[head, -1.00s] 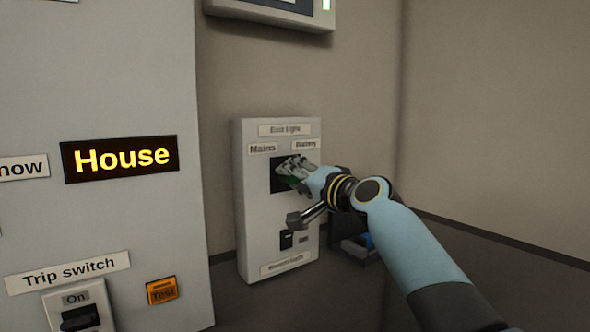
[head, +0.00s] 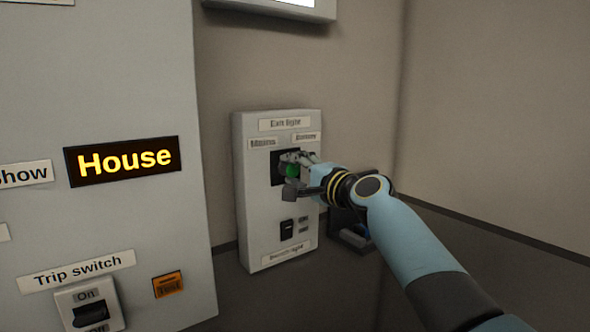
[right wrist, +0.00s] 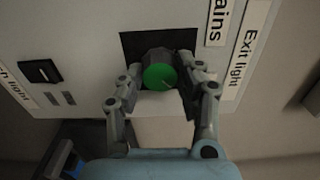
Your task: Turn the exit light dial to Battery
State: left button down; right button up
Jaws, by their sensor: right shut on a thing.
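The exit light panel (head: 250,215) is a pale upright box on the wall, with the labels Exit light, Mains (head: 263,142) and Battery (head: 306,136). Its dial (right wrist: 158,76) has a green face and a dark grey body on a black square plate (right wrist: 128,45). I cannot tell which label the dial points to. My left gripper is not in view.
Below the dial is a small black rocker switch (head: 287,230). A larger grey panel (head: 100,220) stands at the left with a lit House sign, a trip switch (head: 88,312) and an orange Test button (head: 168,285). A dark box with blue (head: 354,236) lies behind my arm.

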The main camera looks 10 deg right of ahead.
jog(key=shift+f, duration=0.1)
jog(key=o, duration=1.1)
jog(key=shift+d, duration=0.1)
jog(key=shift+o, duration=0.2)
jog(key=v, duration=1.2)
